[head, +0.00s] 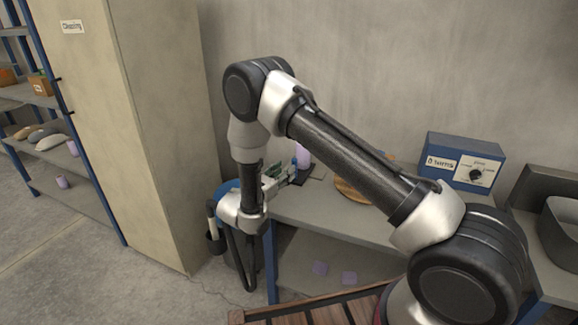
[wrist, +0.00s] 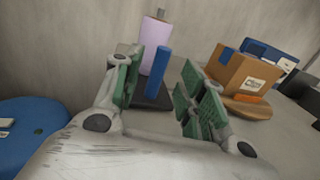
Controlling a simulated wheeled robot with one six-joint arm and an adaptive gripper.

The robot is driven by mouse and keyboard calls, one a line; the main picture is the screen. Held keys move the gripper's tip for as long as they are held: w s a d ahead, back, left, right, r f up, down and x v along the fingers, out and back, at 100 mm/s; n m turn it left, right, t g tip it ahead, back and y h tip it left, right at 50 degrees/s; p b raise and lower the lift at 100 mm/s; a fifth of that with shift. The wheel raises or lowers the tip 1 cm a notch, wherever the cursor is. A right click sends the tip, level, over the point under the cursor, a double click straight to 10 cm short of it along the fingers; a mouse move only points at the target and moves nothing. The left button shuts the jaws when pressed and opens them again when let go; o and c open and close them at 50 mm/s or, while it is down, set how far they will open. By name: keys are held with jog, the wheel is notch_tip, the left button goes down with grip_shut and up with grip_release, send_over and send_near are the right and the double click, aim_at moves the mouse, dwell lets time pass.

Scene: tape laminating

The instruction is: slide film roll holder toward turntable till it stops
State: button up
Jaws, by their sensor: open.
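The film roll holder has a dark flat base (wrist: 152,98), an upright blue post (wrist: 159,74) and a lavender film roll (wrist: 154,42) on a spindle behind the post. In the head view the roll (head: 303,157) stands at the table's left end, partly hidden by my arm. My gripper (wrist: 163,80) is open, its green-padded fingers either side of the blue post in the picture; I cannot tell whether they touch it. My gripper also shows in the head view (head: 277,178). The wooden turntable (wrist: 244,109) is right of the holder and carries a cardboard box (wrist: 243,75).
The grey table (head: 310,212) has a blue control box (head: 464,160) with a dial at the back right. A round blue top (wrist: 32,130) is left of the table. A tall cabinet (head: 165,130) stands further left. A wall runs behind the table.

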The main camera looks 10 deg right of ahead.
aim_at(294, 164)
jog(key=x, duration=0.7)
jog(key=shift+s, duration=0.1)
jog(key=shift+c, duration=0.2)
grip_shut()
